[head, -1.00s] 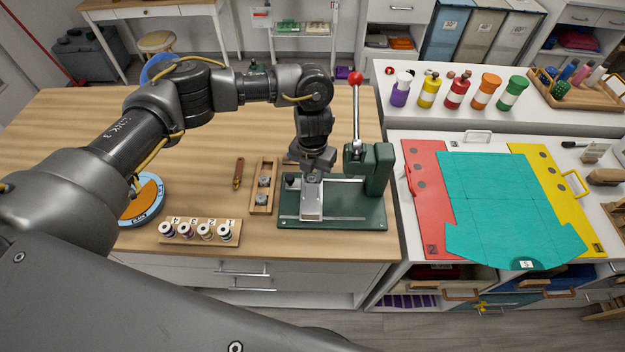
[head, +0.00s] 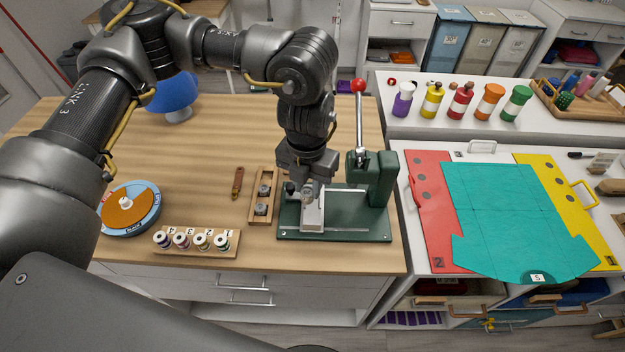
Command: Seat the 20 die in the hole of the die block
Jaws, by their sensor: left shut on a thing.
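My left gripper (head: 308,192) points down over the green press base (head: 345,228), at its left part. It is shut on a small greyish piece, which looks like a die; its number cannot be read. The piece is mostly hidden by the fingers. Just below and in front of it is a pale metal block (head: 312,218) on the press base, which looks like the die block. Its hole is hidden, so I cannot tell whether the piece is in it or above it. My right gripper is not in view.
A wooden tray (head: 263,222) with two grey dies stands left of the press. The press column (head: 372,180) and red-knobbed lever (head: 359,88) rise close on the right. A numbered spool rack (head: 196,243), a wooden-handled tool (head: 238,182) and a round dial (head: 148,207) lie further left.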

